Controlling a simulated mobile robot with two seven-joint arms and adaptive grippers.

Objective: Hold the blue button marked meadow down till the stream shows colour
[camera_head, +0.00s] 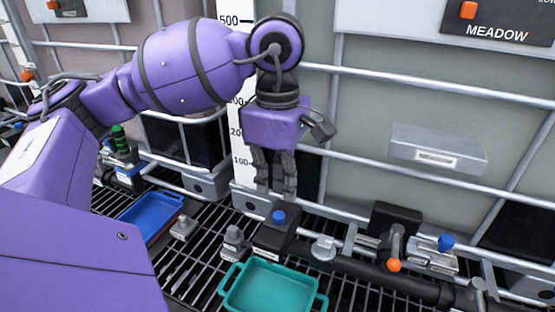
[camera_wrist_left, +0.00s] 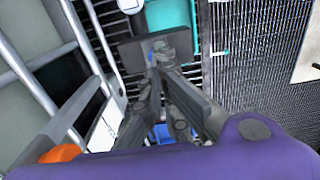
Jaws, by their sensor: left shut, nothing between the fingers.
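My left gripper (camera_head: 276,192) is shut and empty, pointing down in front of the tote, its fingertips just above and behind a blue button (camera_head: 279,217). The button sits on a dark block (camera_head: 273,240). In the left wrist view the fingertips (camera_wrist_left: 160,58) cover most of the button, leaving a bit of blue (camera_wrist_left: 149,55). I cannot tell if they touch it. Another blue button (camera_head: 445,241) stands on a grey fitting at the right. A MEADOW sign (camera_head: 497,32) is on the upper right tote. The small button labels are unreadable, and I see no stream.
A teal tray (camera_head: 230,283) lies on the grating in front of the dark block. A blue tray (camera_head: 178,198) lies at left. A black valve with an orange-tipped lever (camera_head: 394,264) stands right of the gripper. Metal cage bars (camera_head: 430,83) run behind.

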